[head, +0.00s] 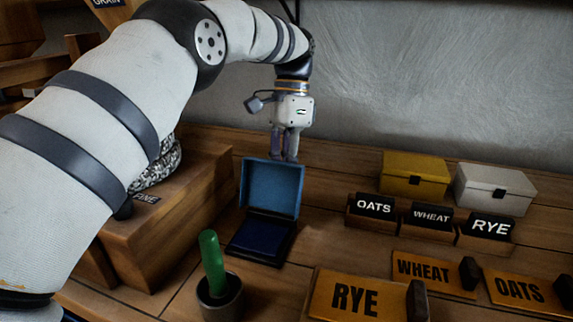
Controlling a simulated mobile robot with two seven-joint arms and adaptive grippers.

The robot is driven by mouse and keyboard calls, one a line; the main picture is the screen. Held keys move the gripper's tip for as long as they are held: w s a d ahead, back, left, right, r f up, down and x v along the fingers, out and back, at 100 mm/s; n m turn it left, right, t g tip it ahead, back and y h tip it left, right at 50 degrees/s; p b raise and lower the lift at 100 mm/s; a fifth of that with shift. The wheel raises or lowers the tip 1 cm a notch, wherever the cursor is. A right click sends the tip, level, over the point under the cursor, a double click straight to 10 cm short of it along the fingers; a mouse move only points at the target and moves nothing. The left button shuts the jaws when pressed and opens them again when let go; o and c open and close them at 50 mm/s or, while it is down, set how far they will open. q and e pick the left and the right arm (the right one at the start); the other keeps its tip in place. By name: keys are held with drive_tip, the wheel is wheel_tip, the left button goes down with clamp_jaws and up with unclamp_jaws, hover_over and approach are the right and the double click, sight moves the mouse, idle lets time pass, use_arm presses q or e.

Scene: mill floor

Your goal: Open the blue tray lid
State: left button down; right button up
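The blue tray is a small dark box with a blue inside (262,236), standing on the wooden bench. Its lid (272,189) is hinged at the back and stands up, leaning back a little, so the tray is open. My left gripper (285,156) points down at the lid's top edge, its two fingers close together. The fingertips are partly hidden at or behind the edge; I cannot tell whether they touch it. My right gripper is not in view.
A dark cup (220,298) with a green-handled tool (212,262) stands in front of the tray. A wooden block (165,230) is to the left. A yellow box (414,175), a white box (495,188), label stands and plates are to the right.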

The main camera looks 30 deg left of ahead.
use_arm(q)
drive_tip(key=shift+w+a+f, duration=0.15)
drive_tip(key=shift+w+a, duration=0.15)
drive_tip(key=shift+a, duration=0.2)
drive_tip(key=c, duration=1.5)
unclamp_jaws()
drive_tip(key=shift+a, duration=0.15)
drive_tip(key=shift+o, duration=0.2)
drive_tip(key=shift+w+a+f, duration=0.15)
drive_tip(key=shift+w+a, duration=0.05)
drive_tip(key=shift+d, duration=0.2)
drive_tip(key=shift+d, duration=0.1)
